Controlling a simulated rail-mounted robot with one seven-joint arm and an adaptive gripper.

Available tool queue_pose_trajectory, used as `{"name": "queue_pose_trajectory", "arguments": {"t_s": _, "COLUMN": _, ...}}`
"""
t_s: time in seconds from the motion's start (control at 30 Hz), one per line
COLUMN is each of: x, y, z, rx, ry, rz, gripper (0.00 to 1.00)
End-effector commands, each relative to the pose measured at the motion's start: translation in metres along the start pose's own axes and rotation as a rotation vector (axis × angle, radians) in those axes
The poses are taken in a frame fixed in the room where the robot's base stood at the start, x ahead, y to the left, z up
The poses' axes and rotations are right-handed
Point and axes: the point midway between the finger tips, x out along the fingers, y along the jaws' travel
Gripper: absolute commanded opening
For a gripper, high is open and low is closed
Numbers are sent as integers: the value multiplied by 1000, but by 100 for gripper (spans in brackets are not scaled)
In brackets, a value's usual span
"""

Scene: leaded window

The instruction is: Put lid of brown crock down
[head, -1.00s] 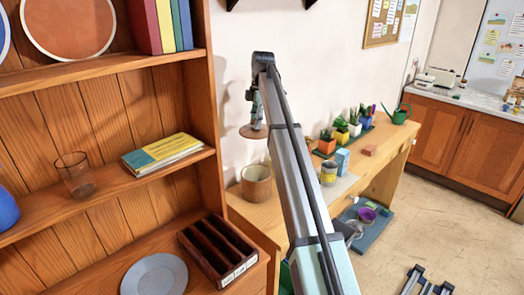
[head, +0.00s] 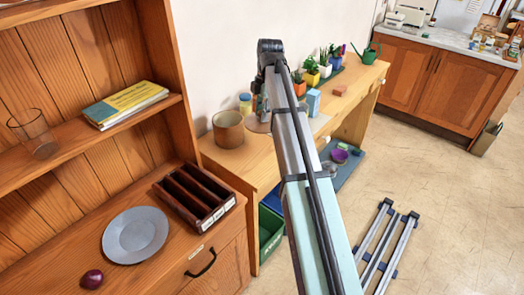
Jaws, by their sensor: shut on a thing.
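The brown crock (head: 228,129) stands open-topped on the wooden bench (head: 236,165), against the wall. The lid (head: 257,124) is a flat brownish disc just right of the crock, low over the bench top. My arm hides its right part, and I cannot tell whether it touches the bench. My gripper (head: 262,109) is above the lid, shut on it, and mostly hidden behind my arm.
A yellow jar (head: 245,104) stands close behind the lid. Potted plants (head: 312,76), a light blue box (head: 313,101) and a reddish block (head: 340,90) stand farther along the bench. The shelf unit (head: 178,100) is at the left.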

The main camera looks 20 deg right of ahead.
Motion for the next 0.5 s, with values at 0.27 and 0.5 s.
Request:
{"name": "queue_pose_trajectory", "arguments": {"t_s": 0.27, "x": 66, "y": -2, "z": 7, "rx": 1, "ry": 1, "rz": -4, "gripper": 0}}
{"name": "queue_pose_trajectory", "arguments": {"t_s": 0.5, "x": 112, "y": -1, "z": 13, "rx": 0, "ry": 1, "rz": -2, "gripper": 0}}
